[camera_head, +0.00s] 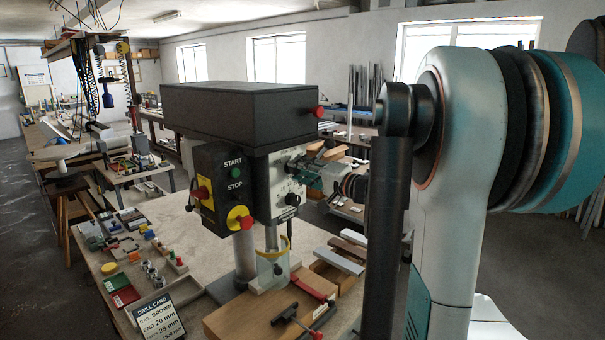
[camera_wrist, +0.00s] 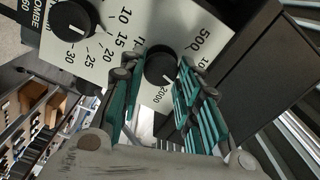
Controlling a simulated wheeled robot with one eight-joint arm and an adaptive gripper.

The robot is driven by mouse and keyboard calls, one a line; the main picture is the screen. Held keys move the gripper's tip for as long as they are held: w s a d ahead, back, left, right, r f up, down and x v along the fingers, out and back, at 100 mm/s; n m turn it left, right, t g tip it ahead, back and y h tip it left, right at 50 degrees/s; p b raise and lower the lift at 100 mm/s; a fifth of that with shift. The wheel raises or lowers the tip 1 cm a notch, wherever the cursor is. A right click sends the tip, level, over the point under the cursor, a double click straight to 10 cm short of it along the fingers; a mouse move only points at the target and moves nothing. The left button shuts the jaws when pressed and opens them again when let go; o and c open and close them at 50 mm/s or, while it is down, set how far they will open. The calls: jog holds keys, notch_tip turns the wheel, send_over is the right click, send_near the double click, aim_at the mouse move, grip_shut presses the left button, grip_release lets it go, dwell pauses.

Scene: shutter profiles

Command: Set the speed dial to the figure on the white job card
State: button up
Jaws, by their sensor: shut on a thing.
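The white job card (camera_head: 158,318) headed DRILL CARD stands at the bottom left of the head view. Its last line, cut by the frame edge, seems to read 1500 rpm. The drill press (camera_head: 240,105) has a light dial plate on its side. In the wrist view the black speed dial (camera_wrist: 160,66) sits on that plate, with 500 and 2000 readable around it. My gripper (camera_wrist: 160,75) is shut on this dial, a finger on each side. A white mark shows on the dial's lower side, toward 2000; its exact setting is hard to tell. My gripper also shows in the head view (camera_head: 325,174).
A second dial (camera_wrist: 71,18), marked 10 to 30, is beside the held one. A START/STOP box (camera_head: 225,190) is on the press. Wooden pieces and a red-handled clamp (camera_head: 290,316) lie below. My arm blocks the right side of the head view.

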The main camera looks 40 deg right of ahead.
jog(key=shift+m, duration=0.6)
jog(key=o, duration=1)
jog(key=shift+o, duration=0.2)
jog(key=s+d, duration=0.1)
jog(key=s, duration=1.1)
jog(key=shift+w+d, duration=0.1)
